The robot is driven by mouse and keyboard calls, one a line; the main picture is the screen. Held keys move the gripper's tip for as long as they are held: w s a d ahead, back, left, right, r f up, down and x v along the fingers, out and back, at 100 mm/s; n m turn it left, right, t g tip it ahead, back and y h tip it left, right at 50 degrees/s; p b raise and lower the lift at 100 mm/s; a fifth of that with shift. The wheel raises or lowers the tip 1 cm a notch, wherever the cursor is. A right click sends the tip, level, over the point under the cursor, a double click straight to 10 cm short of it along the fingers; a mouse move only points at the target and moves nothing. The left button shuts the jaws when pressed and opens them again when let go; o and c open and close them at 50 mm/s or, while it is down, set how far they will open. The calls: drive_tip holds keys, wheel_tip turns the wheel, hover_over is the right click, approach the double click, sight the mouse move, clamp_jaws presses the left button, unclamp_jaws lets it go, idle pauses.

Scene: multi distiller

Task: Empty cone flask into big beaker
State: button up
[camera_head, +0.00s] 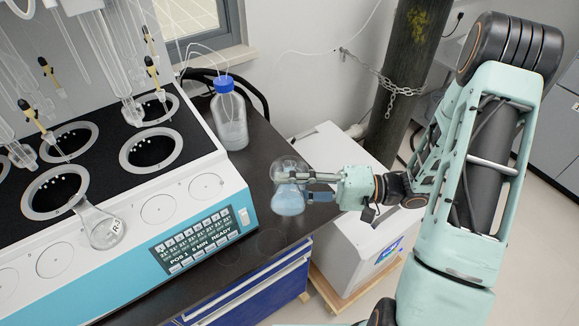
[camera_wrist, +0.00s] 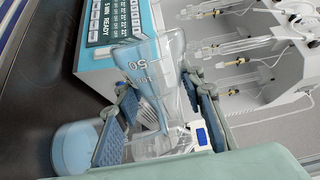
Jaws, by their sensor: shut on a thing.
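My gripper (camera_head: 312,186) is shut on the clear glass cone flask (camera_head: 289,167), beside the front right corner of the white and teal machine. In the wrist view the flask (camera_wrist: 150,65) sits between the two finger pads of my gripper (camera_wrist: 158,115), with volume marks on its wall. Its exact tilt and any contents are hard to tell through the glass. The big beaker (camera_head: 289,203) stands on the dark bench just below the flask and holds pale blue liquid. It also shows in the wrist view (camera_wrist: 75,150) at the lower left, partly cut by my gripper.
The machine (camera_head: 205,235) with ringed wells and a display fills the left. A blue-capped bottle (camera_head: 230,120) stands behind on the bench. A white box (camera_head: 350,240) is beyond the bench's right edge.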

drive_tip(key=shift+w+r+m+p, duration=0.2)
drive_tip(key=shift+r+m+p, duration=0.45)
drive_tip(key=shift+p, duration=0.9)
drive_tip(key=shift+w+r+m+p, duration=0.2)
drive_tip(key=shift+m+p, duration=0.75)
drive_tip(key=shift+p, duration=0.55)
idle(0.7)
